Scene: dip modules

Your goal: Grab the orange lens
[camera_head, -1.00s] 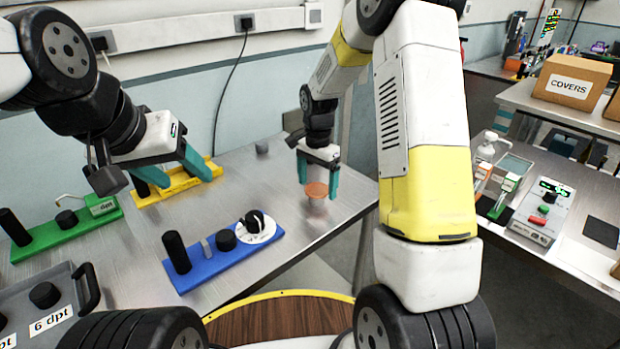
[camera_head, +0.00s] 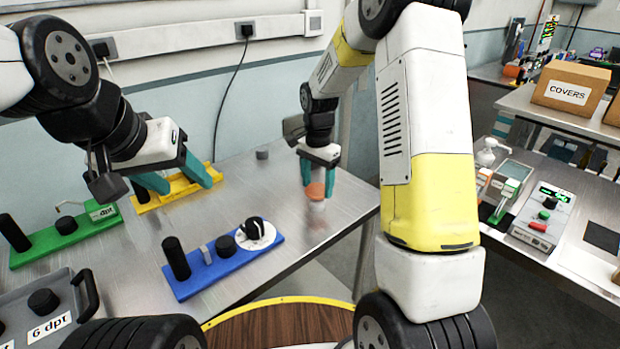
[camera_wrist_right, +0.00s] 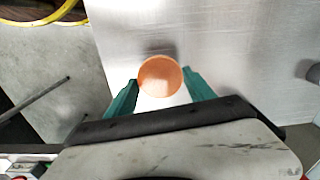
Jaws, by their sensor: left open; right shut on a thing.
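The orange lens (camera_head: 316,190) is a small round disc at the right part of the metal table. My right gripper (camera_head: 319,184) points down over it with its teal fingers closed on its two sides. In the right wrist view the lens (camera_wrist_right: 160,76) shows as an orange circle between the fingertips of the right gripper (camera_wrist_right: 160,84). Whether the lens touches the table is hard to tell; a pale reflection shows below it. My left gripper (camera_head: 180,182) is open and empty, above the yellow module (camera_head: 172,190) at the back left.
A blue module (camera_head: 215,272) with black knobs lies mid-table, and a green module (camera_head: 62,240) lies at the left. A grey tray (camera_head: 30,292) marked "6 dpt" is at the front left. A small grey piece (camera_head: 262,154) stands at the back. The table's right edge is close to the lens.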

